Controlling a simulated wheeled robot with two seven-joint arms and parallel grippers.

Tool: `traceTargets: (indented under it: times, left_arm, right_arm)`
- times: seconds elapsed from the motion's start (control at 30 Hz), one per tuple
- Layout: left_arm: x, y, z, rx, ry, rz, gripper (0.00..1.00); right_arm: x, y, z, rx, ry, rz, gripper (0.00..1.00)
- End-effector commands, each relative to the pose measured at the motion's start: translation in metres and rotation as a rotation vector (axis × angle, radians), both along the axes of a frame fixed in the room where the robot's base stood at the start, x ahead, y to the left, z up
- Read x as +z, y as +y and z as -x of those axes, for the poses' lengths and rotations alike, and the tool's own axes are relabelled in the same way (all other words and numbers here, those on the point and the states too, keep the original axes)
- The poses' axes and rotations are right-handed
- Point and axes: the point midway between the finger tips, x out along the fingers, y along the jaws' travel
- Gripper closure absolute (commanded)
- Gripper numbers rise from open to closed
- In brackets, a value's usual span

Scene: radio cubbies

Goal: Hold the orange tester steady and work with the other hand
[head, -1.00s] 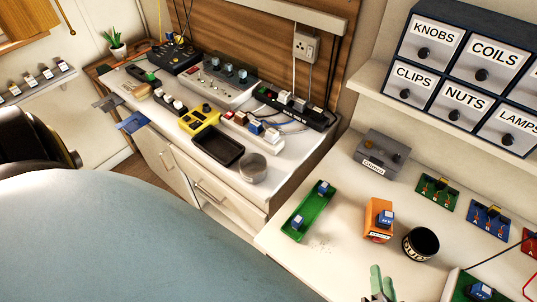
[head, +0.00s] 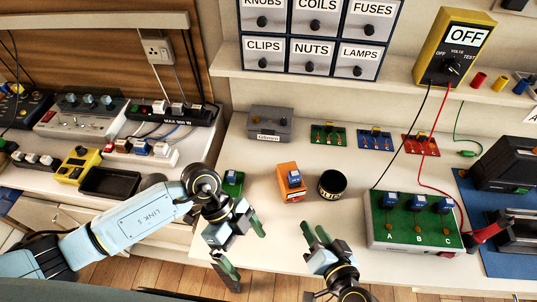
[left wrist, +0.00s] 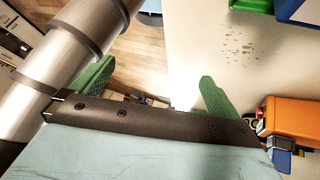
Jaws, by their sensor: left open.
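A black round tin (head: 332,185) stands just right of the tester. A green board (head: 413,236) with switches A, B, C stands at right. A grey box (head: 270,125) stands behind.

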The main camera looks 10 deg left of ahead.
Motion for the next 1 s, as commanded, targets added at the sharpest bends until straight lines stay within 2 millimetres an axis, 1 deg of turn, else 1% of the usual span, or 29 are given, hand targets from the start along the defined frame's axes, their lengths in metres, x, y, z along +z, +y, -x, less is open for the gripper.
traceTargets:
  times: [0.03,0.07,0.1,0.17,0.2,0.3,0.4,0.53,0.6,0.67,0.77,0.83,1.0]
  left_arm:
    - [0.012,-0.006,-0.029,0.064,-0.035,-0.040,0.00]
    - [0.018,-0.008,-0.043,0.107,-0.050,-0.064,0.00]
    - [0.027,-0.012,-0.062,0.165,-0.070,-0.094,0.00]
    - [0.041,-0.017,-0.089,0.252,-0.101,-0.133,0.00]
    - [0.052,-0.020,-0.106,0.310,-0.120,-0.152,0.00]
    - [0.077,-0.027,-0.142,0.442,-0.165,-0.188,0.00]
    - [0.098,-0.033,-0.167,0.547,-0.199,-0.204,0.00]
    - [0.116,-0.037,-0.187,0.635,-0.223,-0.211,0.00]
    - [0.120,-0.038,-0.192,0.659,-0.229,-0.213,0.00]
    - [0.119,-0.039,-0.194,0.669,-0.230,-0.214,0.00]
    - [0.110,-0.043,-0.195,0.673,-0.227,-0.216,0.00]
    - [0.101,-0.047,-0.197,0.671,-0.227,-0.215,0.00]
    - [0.070,-0.059,-0.201,0.670,-0.226,-0.215,0.00]
  right_arm:
    - [0.000,0.000,0.000,0.000,0.000,0.000,0.64]
    - [0.000,0.000,0.000,0.000,0.000,0.000,0.64]
    - [0.000,0.000,0.000,0.000,0.000,0.000,0.64]
    - [0.000,0.000,0.000,0.000,0.000,0.000,0.64]
    - [0.000,0.000,0.000,0.000,0.000,0.000,0.64]
    - [0.000,0.000,0.000,0.000,0.000,0.000,0.64]
    - [0.000,0.000,0.000,0.000,0.000,0.000,0.64]
    - [0.000,0.000,0.000,0.000,0.000,0.000,0.64]
    - [0.000,0.000,0.000,0.000,0.000,0.000,0.64]
    - [0.000,0.000,0.000,0.000,0.000,0.000,0.64]
    - [0.000,0.000,0.000,0.000,0.000,0.000,0.64]
    - [0.000,0.000,0.000,0.000,0.000,0.000,0.64]
    - [0.000,0.000,0.000,0.000,0.000,0.000,0.64]
